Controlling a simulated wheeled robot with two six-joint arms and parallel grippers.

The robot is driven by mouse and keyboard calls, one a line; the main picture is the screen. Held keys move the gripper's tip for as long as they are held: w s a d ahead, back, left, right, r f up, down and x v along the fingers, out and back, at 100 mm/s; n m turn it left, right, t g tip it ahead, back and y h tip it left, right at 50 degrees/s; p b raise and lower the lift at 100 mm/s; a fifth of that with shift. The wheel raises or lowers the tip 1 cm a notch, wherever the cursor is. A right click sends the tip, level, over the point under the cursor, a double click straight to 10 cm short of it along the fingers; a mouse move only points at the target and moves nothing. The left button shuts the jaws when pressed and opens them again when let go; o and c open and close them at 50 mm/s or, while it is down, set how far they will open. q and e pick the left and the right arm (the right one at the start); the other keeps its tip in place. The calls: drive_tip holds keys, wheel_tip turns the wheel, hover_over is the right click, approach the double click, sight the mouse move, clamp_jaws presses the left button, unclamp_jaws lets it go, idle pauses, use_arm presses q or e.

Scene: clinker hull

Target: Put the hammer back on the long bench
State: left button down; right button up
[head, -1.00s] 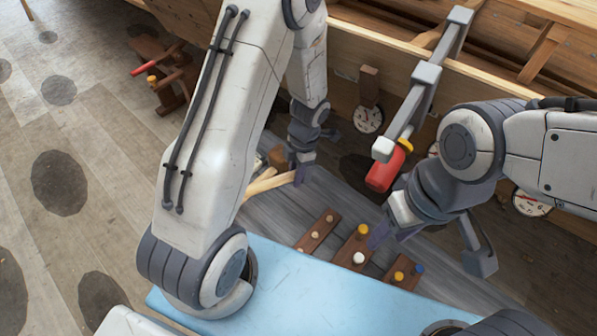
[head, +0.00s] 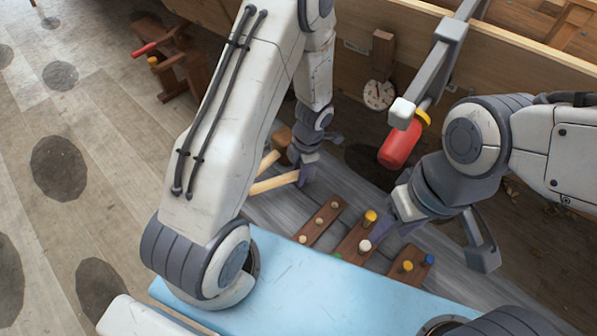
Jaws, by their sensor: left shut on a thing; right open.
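My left gripper (head: 306,168) is low over the grey plank surface, near the hull side. It is shut on the end of a pale wooden handle (head: 273,184), which looks like the hammer's. The hammer's head cannot be made out. A second pale stick (head: 266,163) and a brown block (head: 283,138) lie just behind it. My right gripper (head: 432,238) is open and empty, its fingers spread above the right part of the grey plank surface (head: 350,197). I cannot tell for sure whether this surface is the long bench.
Dark wooden strips with coloured pegs (head: 355,240) lie between the grippers and a light blue top (head: 300,280). A red cylinder (head: 399,148) hangs on a clamp (head: 435,70) at the hull (head: 350,50). A gauge (head: 378,95) is behind. A brown stand (head: 172,68) is far left.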

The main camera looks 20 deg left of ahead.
use_arm(q)
drive_tip(key=shift+f+b, duration=0.45)
drive_tip(key=shift+b, duration=0.15)
drive_tip(key=c, duration=0.6)
unclamp_jaws()
wheel_tip(320, 180, up, 8)
drive_tip(key=p, duration=0.5)
drive_tip(key=shift+r, duration=0.1)
